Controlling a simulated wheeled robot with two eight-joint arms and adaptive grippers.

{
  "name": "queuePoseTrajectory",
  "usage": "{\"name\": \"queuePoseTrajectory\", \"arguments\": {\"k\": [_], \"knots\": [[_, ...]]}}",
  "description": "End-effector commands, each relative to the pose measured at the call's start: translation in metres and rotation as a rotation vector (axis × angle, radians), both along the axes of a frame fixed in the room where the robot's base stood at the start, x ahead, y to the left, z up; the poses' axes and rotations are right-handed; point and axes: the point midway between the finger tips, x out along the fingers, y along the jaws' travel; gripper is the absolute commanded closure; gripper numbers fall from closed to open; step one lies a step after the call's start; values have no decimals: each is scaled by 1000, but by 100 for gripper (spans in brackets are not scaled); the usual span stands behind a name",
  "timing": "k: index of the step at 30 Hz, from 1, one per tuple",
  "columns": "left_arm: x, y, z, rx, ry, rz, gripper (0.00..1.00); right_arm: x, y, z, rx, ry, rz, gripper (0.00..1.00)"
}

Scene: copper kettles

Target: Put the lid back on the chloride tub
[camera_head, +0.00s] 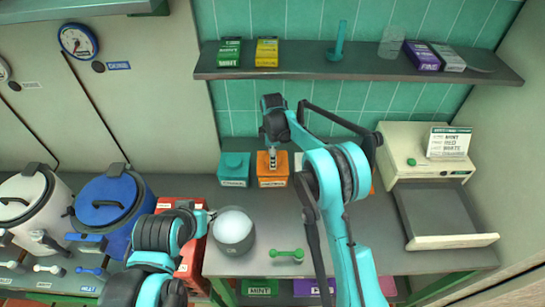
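More orange shows behind my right arm. My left gripper (208,215) is low on the left, beside a grey round pot (233,243) with white contents; its fingers are largely hidden.
A green dumbbell-shaped scoop (287,254) lies at the front of the counter. A red box (190,262) stands left of the pot, with blue (108,203) and white (24,199) lidded vessels beyond. A cream machine with a tray (452,242) stands right. A shelf (300,73) overhangs the back.

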Motion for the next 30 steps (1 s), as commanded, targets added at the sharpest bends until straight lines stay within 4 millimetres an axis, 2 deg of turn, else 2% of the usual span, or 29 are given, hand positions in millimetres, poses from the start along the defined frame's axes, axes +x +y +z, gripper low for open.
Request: {"name": "queuePoseTrajectory", "arguments": {"k": [30], "knots": [[0,0,-10,0,0,0,66,-1,1,-8,0,0,0,86]]}}
